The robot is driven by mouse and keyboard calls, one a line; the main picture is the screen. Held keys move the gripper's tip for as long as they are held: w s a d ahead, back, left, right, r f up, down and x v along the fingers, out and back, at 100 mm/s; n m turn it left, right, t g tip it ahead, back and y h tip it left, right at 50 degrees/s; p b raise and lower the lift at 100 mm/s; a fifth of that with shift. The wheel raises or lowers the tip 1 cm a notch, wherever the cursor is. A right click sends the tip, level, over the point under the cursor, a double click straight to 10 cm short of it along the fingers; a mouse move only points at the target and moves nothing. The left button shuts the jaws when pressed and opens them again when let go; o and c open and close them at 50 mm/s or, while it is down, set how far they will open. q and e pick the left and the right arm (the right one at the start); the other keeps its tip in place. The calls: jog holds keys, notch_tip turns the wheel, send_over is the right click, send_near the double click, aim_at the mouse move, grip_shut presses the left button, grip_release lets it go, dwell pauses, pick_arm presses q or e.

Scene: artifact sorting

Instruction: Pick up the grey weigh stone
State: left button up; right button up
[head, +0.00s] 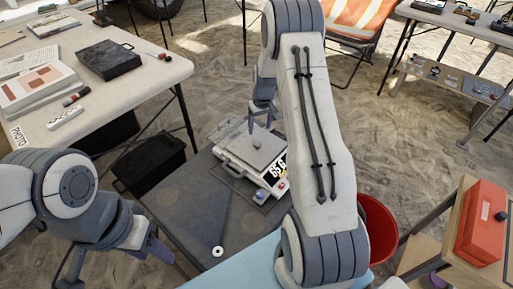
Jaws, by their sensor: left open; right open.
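The grey weigh stone (257,143) is a small dark lump on the plate of the white scale (234,153), whose display is lit. My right gripper (261,123) is open above the scale, close over the stone, with its fingers pointing down. I cannot tell whether a finger touches the stone. My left gripper (160,250) is open at the lower left, beside the dark table (180,196) and well away from the stone. Its purple finger shows; the rest is partly hidden by my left arm.
A small white ring (217,251) lies on the dark table. A black crate (150,166) is left of it, and a red bin (378,228) is to the right. A white table (150,75) with a black case (108,60) is upper left. A red box (483,225) sits at right.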

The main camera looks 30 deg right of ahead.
aim_at(257, 142)
jog(key=f, duration=0.2)
jog(key=w+f+b, duration=0.1)
jog(key=f, duration=0.5)
jog(key=shift+w+a+f, duration=0.1)
jog(key=shift+w+f, duration=0.1)
jog(key=shift+f, duration=0.05)
grip_shut()
